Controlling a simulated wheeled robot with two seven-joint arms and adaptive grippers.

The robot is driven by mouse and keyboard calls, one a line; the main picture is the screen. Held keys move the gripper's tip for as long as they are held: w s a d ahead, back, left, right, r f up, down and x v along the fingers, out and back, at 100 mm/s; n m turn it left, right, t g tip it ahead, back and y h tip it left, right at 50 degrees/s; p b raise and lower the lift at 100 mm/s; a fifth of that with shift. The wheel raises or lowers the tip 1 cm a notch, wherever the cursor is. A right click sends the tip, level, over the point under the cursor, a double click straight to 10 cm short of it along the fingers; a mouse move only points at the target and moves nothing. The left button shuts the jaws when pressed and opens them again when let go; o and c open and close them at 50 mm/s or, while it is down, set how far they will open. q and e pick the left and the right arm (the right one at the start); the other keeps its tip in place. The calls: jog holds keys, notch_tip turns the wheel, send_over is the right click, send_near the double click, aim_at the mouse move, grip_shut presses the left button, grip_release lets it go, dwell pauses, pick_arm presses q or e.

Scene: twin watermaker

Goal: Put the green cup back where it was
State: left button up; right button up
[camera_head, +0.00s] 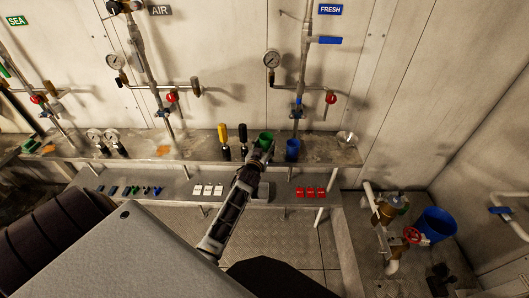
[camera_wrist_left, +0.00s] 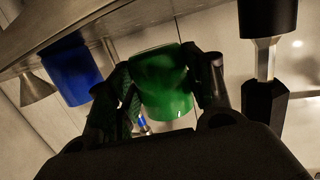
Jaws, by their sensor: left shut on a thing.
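The green cup (camera_head: 265,136) is at the upper bench, between the black-handled tool and the blue cup. My left gripper (camera_head: 262,151) reaches it from the front and is shut on it. In the left wrist view the green cup (camera_wrist_left: 162,82) sits between the two dark fingers of my left gripper (camera_wrist_left: 165,88). I cannot tell whether the cup's base touches the bench. My right gripper is not in view.
A blue cup (camera_head: 292,149) stands just right of the green cup. Yellow (camera_head: 223,141) and black (camera_head: 243,140) handled tools stand to its left. A lower shelf holds white (camera_head: 207,190) and red (camera_head: 310,192) blocks. Pipes with gauges rise behind the bench.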

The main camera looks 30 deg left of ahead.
pick_arm(q)
notch_tip(320, 180, down, 3)
jog(key=shift+r, duration=0.15)
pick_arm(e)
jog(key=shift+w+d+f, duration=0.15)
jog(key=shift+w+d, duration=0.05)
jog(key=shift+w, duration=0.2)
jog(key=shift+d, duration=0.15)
pick_arm(q)
jog(key=shift+f, duration=0.25)
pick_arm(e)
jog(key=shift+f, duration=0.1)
pick_arm(q)
jog(key=o, duration=1)
jog(key=shift+c, duration=0.2)
jog(key=shift+o, duration=0.4)
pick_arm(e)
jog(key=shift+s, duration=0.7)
pick_arm(q)
jog(key=shift+r, duration=0.1)
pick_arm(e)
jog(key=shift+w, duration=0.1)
